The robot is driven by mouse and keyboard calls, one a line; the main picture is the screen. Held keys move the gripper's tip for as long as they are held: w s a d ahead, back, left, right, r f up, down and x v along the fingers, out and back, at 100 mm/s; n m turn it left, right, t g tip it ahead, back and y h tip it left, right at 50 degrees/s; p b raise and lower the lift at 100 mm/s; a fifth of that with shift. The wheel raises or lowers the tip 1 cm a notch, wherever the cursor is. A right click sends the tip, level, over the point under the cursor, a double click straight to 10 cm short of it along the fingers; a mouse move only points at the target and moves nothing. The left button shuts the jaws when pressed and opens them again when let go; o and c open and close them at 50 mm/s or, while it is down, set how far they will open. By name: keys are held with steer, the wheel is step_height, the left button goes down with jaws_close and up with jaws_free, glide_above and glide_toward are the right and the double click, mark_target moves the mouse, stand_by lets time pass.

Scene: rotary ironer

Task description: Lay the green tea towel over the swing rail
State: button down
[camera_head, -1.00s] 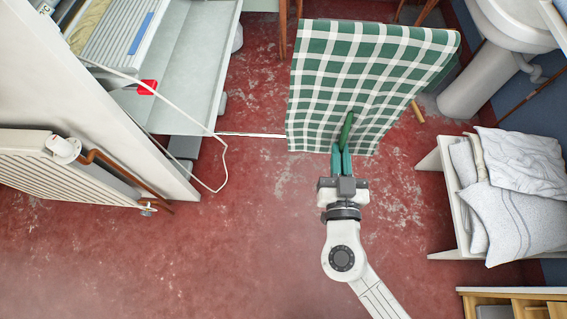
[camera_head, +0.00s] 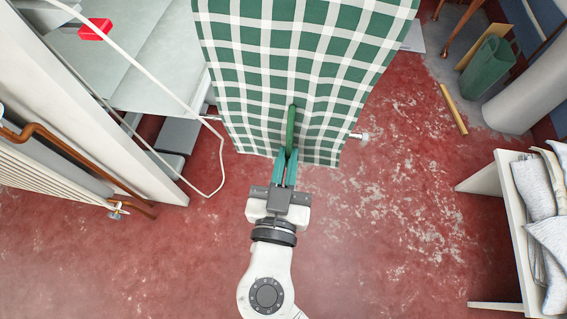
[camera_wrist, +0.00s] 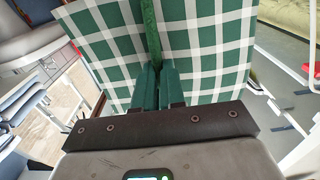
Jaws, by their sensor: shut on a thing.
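The green and white checked tea towel (camera_head: 300,60) hangs spread out in the upper middle of the head view and fills the upper middle of the wrist view (camera_wrist: 205,40). My gripper (camera_head: 287,155) is shut on a pinched green fold near the towel's lower edge. The teal fingers also show in the wrist view (camera_wrist: 157,85). A thin pale rail (camera_head: 357,135), which looks like the swing rail, shows its knobbed end just right of the towel and a short piece at its left. The towel hides its middle. I cannot tell whether the cloth touches it.
A pale cabinet and grey machine tray (camera_head: 150,60) with a red part (camera_head: 95,29) stand at the left. A radiator (camera_head: 45,185) is at left, a bench with folded linen (camera_head: 545,190) at right. The red floor between is clear.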

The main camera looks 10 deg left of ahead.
steer(key=shift+w+a+f+b, duration=0.25)
steer(key=shift+a+f+b, duration=0.25)
steer(key=shift+f+b, duration=0.25)
steer(key=shift+b, duration=0.45)
steer(key=shift+w+b, duration=1.25)
steer(key=shift+w, duration=3.6)
step_height(320, 180, down, 38)
steer(key=b, duration=1.2)
steer(key=shift+w+d, duration=0.15)
steer(key=shift+f, duration=0.25)
